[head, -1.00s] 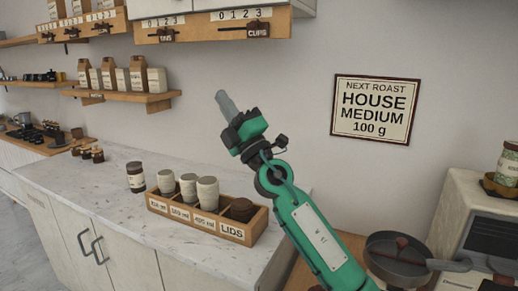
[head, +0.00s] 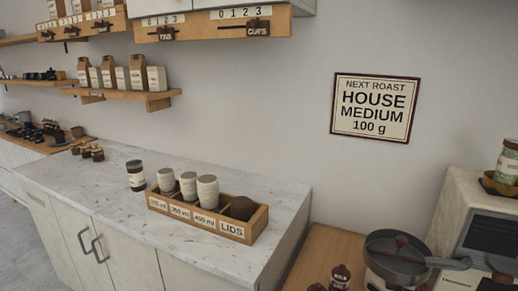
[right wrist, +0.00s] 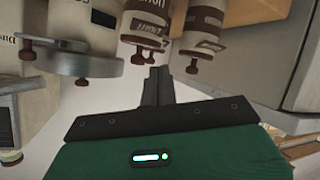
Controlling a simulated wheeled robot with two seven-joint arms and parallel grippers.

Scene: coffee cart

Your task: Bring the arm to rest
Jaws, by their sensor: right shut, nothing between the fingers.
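My right gripper (right wrist: 154,86) shows in the right wrist view, with its dark fingers together and nothing between them. Its green housing fills the bottom of that view. Labelled canisters with brown knobs (right wrist: 143,20) appear just beyond the fingertips, and the picture there seems upside down. I cannot tell whether the fingers touch anything, but they look clear. Neither of my arms shows in the head view, and my left gripper is out of sight.
In the head view, a wooden cup and lid rack (head: 238,229) and a dark jar (head: 135,176) stand on the marble counter (head: 110,200). A grey pan (head: 392,264) sits at the lower right, beside small dark-topped jars (head: 340,277). A roast sign (head: 375,107) hangs on the wall.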

